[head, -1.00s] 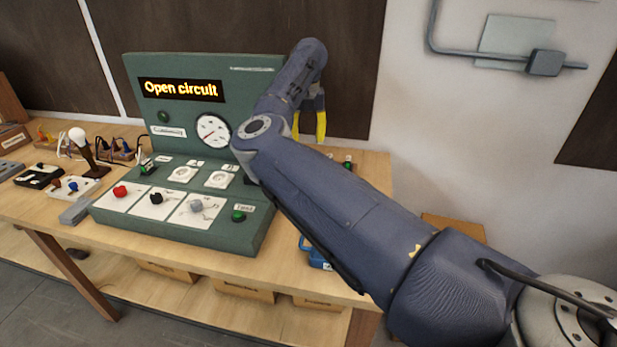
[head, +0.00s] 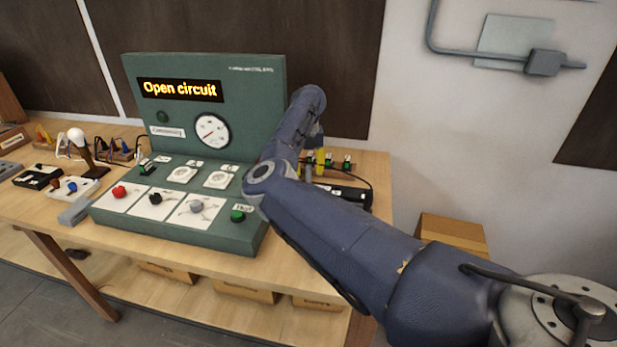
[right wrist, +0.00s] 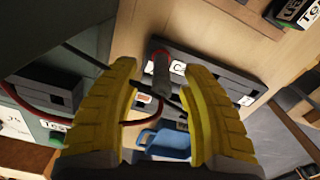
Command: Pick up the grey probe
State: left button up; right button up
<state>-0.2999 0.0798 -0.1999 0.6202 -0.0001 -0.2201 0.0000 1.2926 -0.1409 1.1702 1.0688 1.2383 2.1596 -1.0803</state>
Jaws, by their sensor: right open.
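My right gripper (right wrist: 160,110) is open, its two yellow fingers spread in the right wrist view. A slim grey piece with a reddish end (right wrist: 162,70), which may be the grey probe, shows between and beyond the fingertips, over a dark box with a white label (right wrist: 205,75). I cannot tell its exact distance from the fingers; no contact is clear. In the head view my right gripper (head: 316,150) is mostly hidden behind my right arm, at the bench's right end. My left gripper is not in view.
The green test panel (head: 205,235) reads "Open circuit" and carries red, black and grey pieces on white cards. Several small green-topped parts (head: 346,162) and a black device (head: 345,192) with a cable lie right of it. A blue object (right wrist: 168,142) shows below the fingers.

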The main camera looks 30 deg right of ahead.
aim_at(308, 177)
jog(key=shift+s+d+f, duration=0.1)
jog(key=shift+f, duration=1.75)
jog(key=shift+c, duration=0.2)
grip_shut()
